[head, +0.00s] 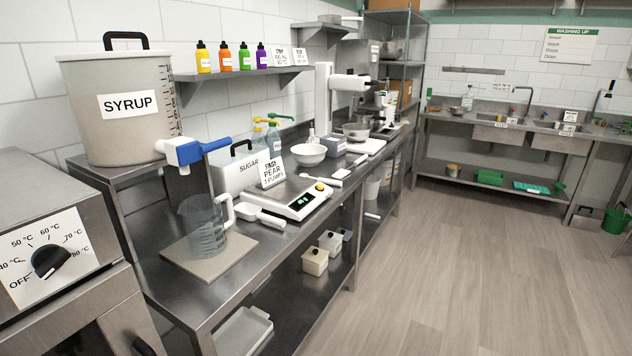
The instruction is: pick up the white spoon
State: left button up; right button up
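Two white utensils could be the white spoon, and I cannot tell for sure which it is. One is a thin white utensil (320,180) lying on the steel counter behind the scale, its long handle pointing right. The other is a larger white scoop-like utensil (262,216) lying on the counter between the clear jug and the scale. Both appear to lie free, with nothing on top of them. Neither of my grippers is in view.
The steel counter (270,238) carries a clear jug (205,230) on a board, a scale (300,198), a sugar bin (234,175), a recipe card (272,171) and a white bowl (309,154). A syrup tank (120,130) stands left. The floor (450,260) at right is clear.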

aim_at(330, 182)
jog(key=z, duration=0.9)
jog(key=k, duration=1.15)
jog(key=z, duration=0.95)
jog(key=i, duration=2.55)
jog(key=u, duration=0.4)
jog(key=i, duration=2.4)
jog(key=u, duration=0.6)
jog(key=i, duration=1.9)
jog(key=u, duration=1.45)
jog(key=i, duration=0.95)
jog(key=u, duration=2.1)
jog(key=i, duration=1.4)
jog(key=u, duration=0.5)
